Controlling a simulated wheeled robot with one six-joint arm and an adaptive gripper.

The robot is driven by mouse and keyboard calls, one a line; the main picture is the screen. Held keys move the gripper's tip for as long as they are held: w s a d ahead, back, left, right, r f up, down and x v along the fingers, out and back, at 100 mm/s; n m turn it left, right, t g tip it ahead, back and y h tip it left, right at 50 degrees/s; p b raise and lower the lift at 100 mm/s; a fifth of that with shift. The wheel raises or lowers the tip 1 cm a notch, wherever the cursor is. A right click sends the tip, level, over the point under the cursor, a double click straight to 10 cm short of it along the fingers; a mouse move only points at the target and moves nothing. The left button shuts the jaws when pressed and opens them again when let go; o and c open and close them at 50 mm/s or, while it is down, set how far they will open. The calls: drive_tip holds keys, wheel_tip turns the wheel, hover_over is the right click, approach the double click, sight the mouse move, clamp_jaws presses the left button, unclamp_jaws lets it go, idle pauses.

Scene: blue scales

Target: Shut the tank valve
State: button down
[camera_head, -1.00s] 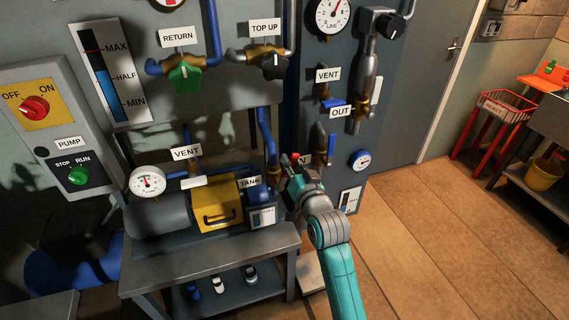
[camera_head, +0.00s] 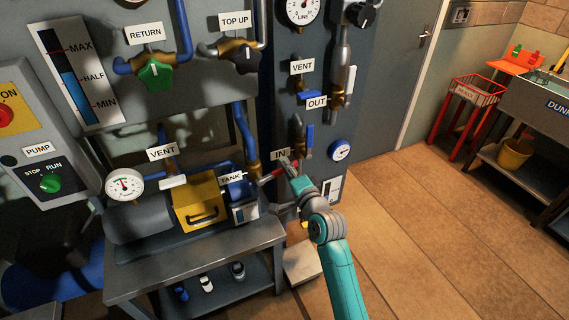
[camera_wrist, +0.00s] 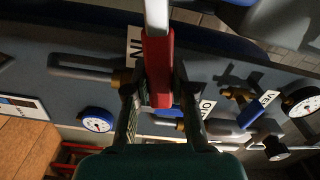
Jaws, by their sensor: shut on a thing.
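The tank valve's red lever handle (camera_head: 270,174) sticks out beside the TANK label (camera_head: 231,179), at the right end of the bench unit. My gripper (camera_head: 287,167) is at the outer end of this handle, in front of the IN label. In the wrist view the red sleeve (camera_wrist: 157,65) stands upright in the picture between the two fingers of my gripper (camera_wrist: 157,88), with the pale bare bar of the lever above it. The fingers are shut on the red sleeve. The valve body is not clear in either view.
The IN valve's blue lever (camera_head: 310,136) and a blue gauge (camera_head: 341,150) are just above and right of my gripper. The yellow box (camera_head: 197,200) and vent gauge (camera_head: 124,185) stand on the bench (camera_head: 190,262) to the left. Open wooden floor (camera_head: 420,230) lies right.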

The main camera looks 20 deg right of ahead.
drive_tip(key=shift+d+f+m, duration=0.15)
drive_tip(key=shift+f+m, duration=0.95)
drive_tip(key=shift+m, duration=0.4)
drive_tip(key=c, duration=1)
unclamp_jaws()
drive_tip(key=shift+o, duration=0.2)
drive_tip(key=s, duration=1.2)
